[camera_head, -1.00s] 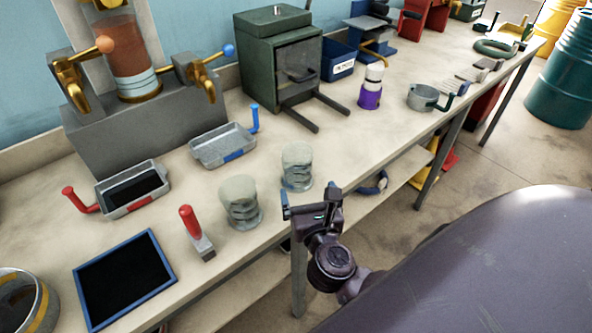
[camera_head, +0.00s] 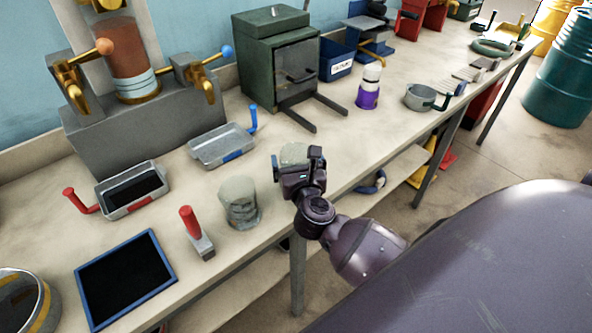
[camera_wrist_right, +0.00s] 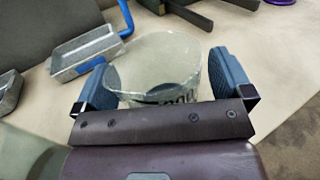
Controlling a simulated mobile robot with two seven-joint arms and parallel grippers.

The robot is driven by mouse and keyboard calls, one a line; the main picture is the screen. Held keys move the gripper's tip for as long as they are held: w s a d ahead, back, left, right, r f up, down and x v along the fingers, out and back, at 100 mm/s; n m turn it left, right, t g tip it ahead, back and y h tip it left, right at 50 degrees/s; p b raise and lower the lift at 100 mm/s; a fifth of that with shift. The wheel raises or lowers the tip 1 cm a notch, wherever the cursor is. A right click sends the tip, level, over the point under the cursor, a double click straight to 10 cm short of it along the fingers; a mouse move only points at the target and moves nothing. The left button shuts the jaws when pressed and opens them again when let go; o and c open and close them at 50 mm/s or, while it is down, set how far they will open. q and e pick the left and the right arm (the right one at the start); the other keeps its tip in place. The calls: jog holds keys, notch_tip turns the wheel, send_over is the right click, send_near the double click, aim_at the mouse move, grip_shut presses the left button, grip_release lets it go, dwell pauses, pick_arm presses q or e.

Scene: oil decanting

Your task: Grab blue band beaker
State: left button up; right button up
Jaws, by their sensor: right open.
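Two clear, greyish beakers stand upright near the table's front edge. The right-hand beaker (camera_head: 292,154) is mostly hidden behind my right gripper (camera_head: 299,168) in the head view. In the right wrist view this beaker (camera_wrist_right: 155,62) stands between the blue finger pads of my right gripper (camera_wrist_right: 165,80). The jaws are open, one finger on each side; I cannot tell whether either touches the glass. Dark markings show low on it. The other beaker (camera_head: 240,203) stands apart to the left. I cannot make out a blue band on either. My left gripper is not in view.
A metal tray with a blue handle (camera_head: 222,146) lies behind the beakers. A red-handled tool (camera_head: 194,234) and a blue-framed black mat (camera_head: 126,279) lie left. A green oven (camera_head: 278,60) stands at the back.

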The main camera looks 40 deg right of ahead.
jog(key=c, duration=1)
jog(key=shift+c, duration=0.2)
